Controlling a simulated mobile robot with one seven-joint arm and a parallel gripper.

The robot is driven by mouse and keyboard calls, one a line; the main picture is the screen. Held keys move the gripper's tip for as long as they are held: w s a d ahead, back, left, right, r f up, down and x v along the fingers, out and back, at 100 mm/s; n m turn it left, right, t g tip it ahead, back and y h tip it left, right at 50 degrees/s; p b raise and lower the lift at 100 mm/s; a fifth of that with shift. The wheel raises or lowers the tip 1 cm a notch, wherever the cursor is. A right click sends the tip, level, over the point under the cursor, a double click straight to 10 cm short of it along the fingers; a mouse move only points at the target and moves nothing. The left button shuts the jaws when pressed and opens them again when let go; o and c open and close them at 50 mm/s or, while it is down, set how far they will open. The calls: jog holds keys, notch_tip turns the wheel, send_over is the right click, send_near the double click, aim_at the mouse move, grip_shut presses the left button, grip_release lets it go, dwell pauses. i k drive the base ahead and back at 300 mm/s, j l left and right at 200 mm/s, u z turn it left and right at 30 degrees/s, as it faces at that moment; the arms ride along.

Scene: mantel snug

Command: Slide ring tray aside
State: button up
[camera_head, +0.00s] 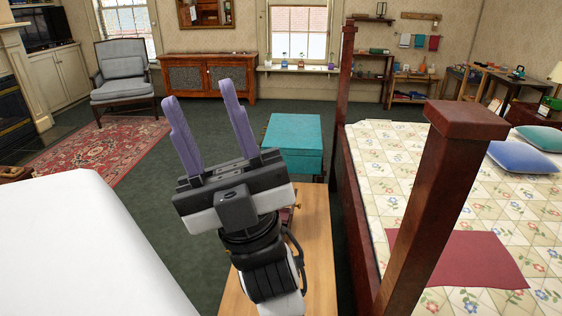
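My gripper (198,92) is raised in the middle of the head view, its two purple fingers pointing up and spread wide apart. Nothing shows between them. I cannot make out a ring tray for certain. A light wooden surface (319,250) lies below and behind my gripper and arm, which hide much of it.
A teal box (293,146) stands just beyond the wooden surface. A bed (465,200) with a dark red post (441,190) closes off the right. A large white surface (80,250) fills the lower left. Green carpet (170,200) is clear between, near a red rug (98,150).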

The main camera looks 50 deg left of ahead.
aim_at(285, 213)
jog(key=i+l+u, duration=0.15)
jog(key=u, duration=0.2)
jog(key=i+l+u, duration=0.1)
jog(key=u, duration=0.25)
jog(key=l+u, duration=0.3)
jog(key=i+l+u, duration=0.1)
jog(key=l+u, duration=0.2)
jog(key=i+l+u, duration=0.1)
jog(key=l+u, duration=0.5)
jog(key=i+l, duration=0.05)
jog(key=l, duration=0.05)
